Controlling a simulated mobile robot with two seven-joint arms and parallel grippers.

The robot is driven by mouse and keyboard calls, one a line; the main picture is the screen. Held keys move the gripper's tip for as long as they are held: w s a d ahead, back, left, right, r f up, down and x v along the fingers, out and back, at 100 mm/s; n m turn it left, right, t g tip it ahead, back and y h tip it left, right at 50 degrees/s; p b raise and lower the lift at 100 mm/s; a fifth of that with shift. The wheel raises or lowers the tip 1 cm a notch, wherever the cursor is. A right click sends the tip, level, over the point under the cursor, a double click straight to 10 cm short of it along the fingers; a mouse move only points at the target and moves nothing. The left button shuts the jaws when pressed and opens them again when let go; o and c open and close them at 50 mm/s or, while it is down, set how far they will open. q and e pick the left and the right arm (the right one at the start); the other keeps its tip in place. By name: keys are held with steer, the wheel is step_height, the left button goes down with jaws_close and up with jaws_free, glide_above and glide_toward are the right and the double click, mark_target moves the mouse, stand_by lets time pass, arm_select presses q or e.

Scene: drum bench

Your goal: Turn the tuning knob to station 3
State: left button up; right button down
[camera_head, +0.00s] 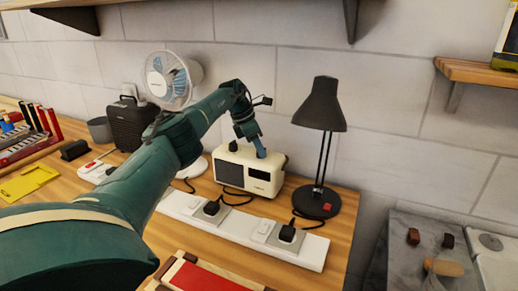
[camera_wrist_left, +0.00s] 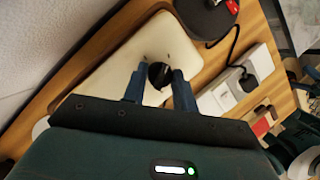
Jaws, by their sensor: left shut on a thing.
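The radio (camera_head: 230,174) is a cream box with a dark grille on the bench. Its cream top also shows in the left wrist view (camera_wrist_left: 108,82). A black knob (camera_wrist_left: 159,76) stands on that top. My left gripper (camera_head: 261,153) points down at the right part of the radio's top. In the left wrist view the two blue fingers of my left gripper (camera_wrist_left: 158,74) are at either side of the knob, shut on it. A second black knob (camera_head: 233,146) shows on the radio's top left. Station marks cannot be made out.
A black desk lamp (camera_head: 320,104) stands just right of the radio. A white power strip (camera_head: 180,203) with plugs and cables runs in front. A white fan (camera_head: 172,80) and a dark speaker-like box (camera_head: 128,122) stand to the left. The wall is close behind.

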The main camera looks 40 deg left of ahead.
stand_by(0.4)
arm_select(q)
steer(key=o, duration=1)
steer(key=v, duration=1.3)
steer(key=shift+r, duration=0.1)
steer(key=shift+c, duration=0.2)
